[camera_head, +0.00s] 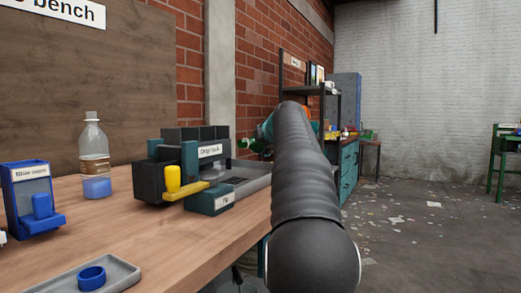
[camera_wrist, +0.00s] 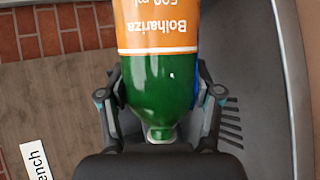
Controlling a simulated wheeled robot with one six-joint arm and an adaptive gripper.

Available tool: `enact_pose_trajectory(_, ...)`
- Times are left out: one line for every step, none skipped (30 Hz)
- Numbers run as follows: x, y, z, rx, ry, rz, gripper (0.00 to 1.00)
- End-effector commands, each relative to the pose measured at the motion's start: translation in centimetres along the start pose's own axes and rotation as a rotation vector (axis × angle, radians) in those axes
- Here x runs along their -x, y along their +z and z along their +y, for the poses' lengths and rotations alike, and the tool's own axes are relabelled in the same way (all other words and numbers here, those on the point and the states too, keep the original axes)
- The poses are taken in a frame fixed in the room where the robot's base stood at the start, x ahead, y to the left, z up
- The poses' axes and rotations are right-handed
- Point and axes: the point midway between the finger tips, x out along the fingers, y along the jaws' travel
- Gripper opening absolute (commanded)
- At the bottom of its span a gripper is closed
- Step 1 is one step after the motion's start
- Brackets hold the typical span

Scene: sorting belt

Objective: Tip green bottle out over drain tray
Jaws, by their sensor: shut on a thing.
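The green bottle (camera_wrist: 158,72) has an orange label, printed "Bolhariza 500 ml", upside down in the wrist view. Its narrow end points to the bottom of that view. My gripper (camera_wrist: 157,92) is shut on it, one finger on each side. Going by the tilted wall sign, the bottle lies roughly on its side. In the head view a small green part of the bottle (camera_head: 256,145) shows left of my arm, which hides the rest. The grey drain tray (camera_head: 252,184) is on the bench below. A grey slotted surface fills the right of the wrist view.
A clear bottle with a brown label (camera_head: 93,150), a blue holder (camera_head: 33,198), a dark bin unit with a yellow piece (camera_head: 150,183) and a small grey tray with a blue ring (camera_head: 122,274) stand on the bench (camera_head: 180,240). The brick wall is behind.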

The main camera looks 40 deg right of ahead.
Motion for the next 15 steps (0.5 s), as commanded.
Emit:
enact_pose_trajectory(-0.2,-0.1,-0.4,0.012,0.007,-0.005,0.08)
enact_pose_trajectory(-0.2,-0.1,-0.5,0.02,0.01,-0.009,0.08)
enact_pose_trajectory(-0.1,-0.1,-0.5,0.041,0.017,-0.016,0.08)
enact_pose_trajectory(-0.2,-0.1,-0.5,0.059,0.024,-0.024,0.08)
enact_pose_trajectory(-0.2,-0.1,-0.7,0.076,0.032,-0.033,0.08)
enact_pose_trajectory(-0.3,-0.1,-0.9,0.1,0.041,-0.044,0.08)
enact_pose_trajectory(-0.3,-0.1,-1.0,0.118,0.047,-0.051,0.08)
enact_pose_trajectory(-0.2,-0.1,-0.8,0.142,0.059,-0.062,0.08)
enact_pose_trajectory(0.0,-0.2,-0.4,0.178,0.075,-0.078,0.08)
enact_pose_trajectory(0.1,-0.3,-0.2,0.203,0.084,-0.089,0.08)
enact_pose_trajectory(0.2,-0.3,0.0,0.227,0.094,-0.099,0.08)
enact_pose_trajectory(0.2,-0.4,0.2,0.261,0.108,-0.113,0.08)
enact_pose_trajectory(0.3,-0.4,0.3,0.284,0.117,-0.124,0.08)
enact_pose_trajectory(0.4,-0.4,0.5,0.304,0.124,-0.133,0.08)
enact_pose_trajectory(0.5,-0.4,0.7,0.328,0.135,-0.144,0.08)
